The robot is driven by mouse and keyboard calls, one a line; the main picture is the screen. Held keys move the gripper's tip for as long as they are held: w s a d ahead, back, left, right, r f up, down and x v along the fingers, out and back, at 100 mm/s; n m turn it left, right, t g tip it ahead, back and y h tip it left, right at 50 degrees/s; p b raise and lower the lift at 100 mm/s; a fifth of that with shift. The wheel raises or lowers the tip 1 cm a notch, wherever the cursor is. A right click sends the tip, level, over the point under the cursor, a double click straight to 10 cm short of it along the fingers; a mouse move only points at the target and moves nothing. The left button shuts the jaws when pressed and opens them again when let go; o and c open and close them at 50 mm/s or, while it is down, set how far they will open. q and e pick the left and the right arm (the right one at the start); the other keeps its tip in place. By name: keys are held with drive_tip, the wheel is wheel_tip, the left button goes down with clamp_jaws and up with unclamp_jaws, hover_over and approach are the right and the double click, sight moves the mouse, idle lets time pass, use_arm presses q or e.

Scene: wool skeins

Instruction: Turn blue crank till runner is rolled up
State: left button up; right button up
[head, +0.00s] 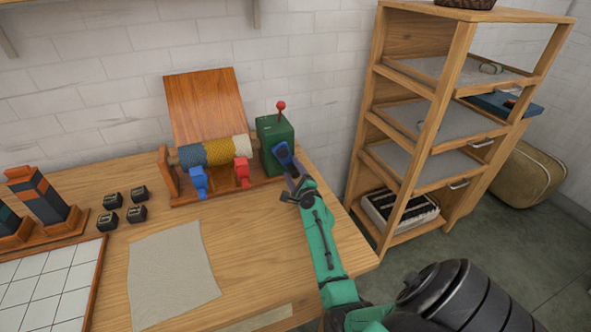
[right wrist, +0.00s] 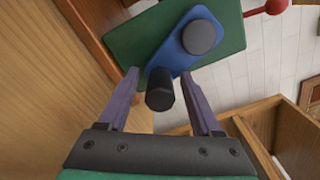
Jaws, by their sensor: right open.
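The blue crank (head: 282,154) is on the face of a green box (head: 268,130) at the right end of a wooden stand. In the right wrist view the blue crank arm (right wrist: 178,58) runs from a grey hub to a black handle (right wrist: 160,90). My right gripper (head: 291,181) is open at the crank. In the right wrist view its two purple fingers (right wrist: 160,78) stand on either side of the black handle, not closed on it. The runner (head: 218,150), with blue, yellow and cream parts, is on the stand's roller. My left gripper is not in view.
A red-knobbed lever (head: 281,108) tops the green box. Blue (head: 199,182) and red (head: 242,172) clips sit at the stand's front. A grey cloth (head: 172,275) lies on the table. A wooden shelf (head: 378,125) stands close on the right.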

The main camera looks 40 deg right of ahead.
drive_tip(key=shift+s+a, duration=0.15)
drive_tip(key=shift+s, duration=0.25)
drive_tip(key=p+v, duration=0.1)
drive_tip(key=v, duration=0.4)
drive_tip(key=shift+s+a, duration=0.1)
drive_tip(key=shift+s, duration=0.2)
drive_tip(key=v, duration=0.7)
drive_tip(key=shift+s+a, duration=0.1)
drive_tip(key=shift+s, duration=0.1)
drive_tip(key=shift+s+a, duration=0.1)
drive_tip(key=shift+s, duration=0.15)
